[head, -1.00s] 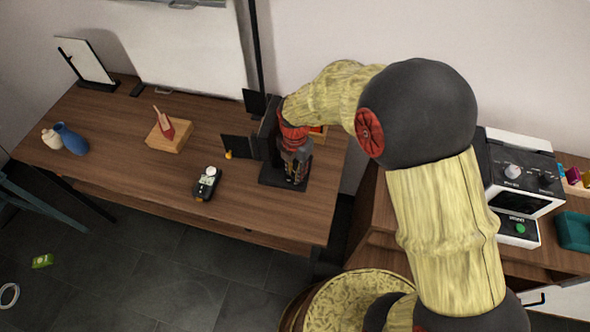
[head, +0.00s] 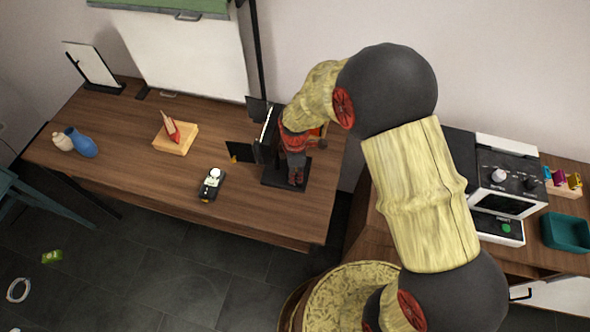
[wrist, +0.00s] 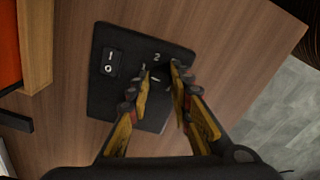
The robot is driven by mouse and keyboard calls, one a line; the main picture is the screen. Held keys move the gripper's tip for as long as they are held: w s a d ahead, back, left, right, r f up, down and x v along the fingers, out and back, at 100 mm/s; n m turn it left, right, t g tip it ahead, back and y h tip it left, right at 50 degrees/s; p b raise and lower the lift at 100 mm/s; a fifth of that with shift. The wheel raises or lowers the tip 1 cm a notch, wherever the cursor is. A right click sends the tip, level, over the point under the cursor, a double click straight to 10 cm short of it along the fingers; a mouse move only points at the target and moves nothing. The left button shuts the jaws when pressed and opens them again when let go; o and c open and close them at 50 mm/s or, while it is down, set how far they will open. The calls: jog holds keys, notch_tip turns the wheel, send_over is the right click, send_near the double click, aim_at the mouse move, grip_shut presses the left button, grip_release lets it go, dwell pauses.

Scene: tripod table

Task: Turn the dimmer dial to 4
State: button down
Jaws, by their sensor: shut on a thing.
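A black panel (wrist: 108,88) lies flat on the wooden table; it also shows under my gripper in the head view (head: 272,180). It bears a rocker switch (wrist: 111,62) marked 1 and 0, and a white numeral 2 beyond my fingers. More white marks between the fingers are too small to read surely. My gripper (wrist: 161,76) reaches down over the panel, its two fingers a small gap apart, shut on the dimmer dial. The dial is mostly hidden by fingers and shade, so its setting cannot be read. My gripper (head: 297,181) points down in the head view.
A black device with a white knob (head: 211,184), a wooden block with a red piece (head: 176,138) and a blue vase (head: 82,143) stand left on the table. A dark upright screen (head: 265,135) is close beside my gripper.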

jog(key=m+p, duration=0.3)
jog(key=m, duration=0.4)
jog(key=m+p, duration=0.1)
jog(key=m, duration=0.5)
jog(key=shift+m+p, duration=0.35)
jog(key=shift+m, duration=0.05)
jog(key=m, duration=0.3)
jog(key=shift+m+p, duration=0.3)
jog(key=shift+p, duration=0.1)
jog(key=m, duration=0.3)
jog(key=shift+m+p, duration=0.3)
jog(key=shift+p, duration=0.05)
jog(key=m+p, duration=0.1)
jog(key=m, duration=0.5)
jog(key=shift+m, duration=0.3)
jog(key=c, duration=1.6)
grip_release()
jog(key=shift+c, duration=0.2)
jog(key=shift+o, duration=0.3)
